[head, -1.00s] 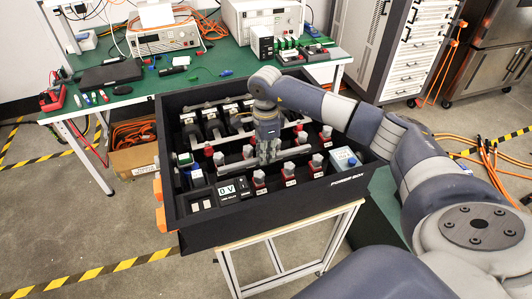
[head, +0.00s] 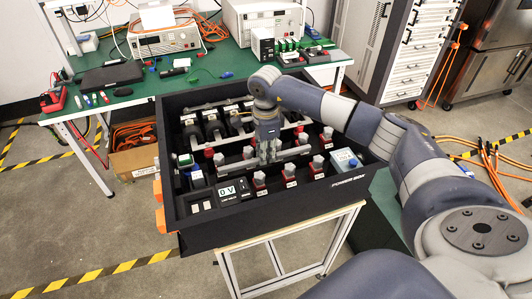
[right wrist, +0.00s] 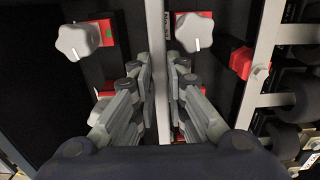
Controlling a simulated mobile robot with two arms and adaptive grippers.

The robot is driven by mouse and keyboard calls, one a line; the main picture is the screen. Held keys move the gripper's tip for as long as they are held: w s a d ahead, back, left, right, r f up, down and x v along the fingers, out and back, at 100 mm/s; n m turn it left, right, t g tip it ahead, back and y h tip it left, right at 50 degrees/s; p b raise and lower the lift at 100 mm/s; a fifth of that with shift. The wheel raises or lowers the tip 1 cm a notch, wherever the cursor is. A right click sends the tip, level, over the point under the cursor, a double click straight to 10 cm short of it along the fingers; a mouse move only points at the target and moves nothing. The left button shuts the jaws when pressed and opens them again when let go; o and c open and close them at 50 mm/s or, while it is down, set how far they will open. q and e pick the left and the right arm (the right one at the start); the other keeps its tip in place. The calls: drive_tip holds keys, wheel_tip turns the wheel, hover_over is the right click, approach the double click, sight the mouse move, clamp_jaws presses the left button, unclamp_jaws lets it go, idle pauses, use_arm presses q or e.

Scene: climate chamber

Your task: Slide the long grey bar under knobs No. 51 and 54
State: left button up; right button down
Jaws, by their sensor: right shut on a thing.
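A long grey bar (head: 236,165) lies in the black box between two rows of grey knobs on red bases. My right gripper (head: 268,158) reaches down from above and is shut on the bar. In the right wrist view, the bar (right wrist: 157,50) runs up the picture between the fingers (right wrist: 159,85). One knob (right wrist: 77,42) is left of the bar, and another knob (right wrist: 194,32) is close on its right. The knobs' numbers are too small to read, so I cannot tell which are 51 and 54. My left gripper is not in view.
The black box (head: 315,207) has raised walls around the knobs and stands on a light frame (head: 285,240). Another grey bar (head: 284,131) lies farther back. A blue-grey unit (head: 345,160) and a voltage display (head: 227,190) sit near the front. A green bench (head: 215,75) is behind.

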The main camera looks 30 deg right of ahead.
drive_tip(key=c, duration=1.5)
unclamp_jaws()
drive_tip(key=shift+w, duration=0.1)
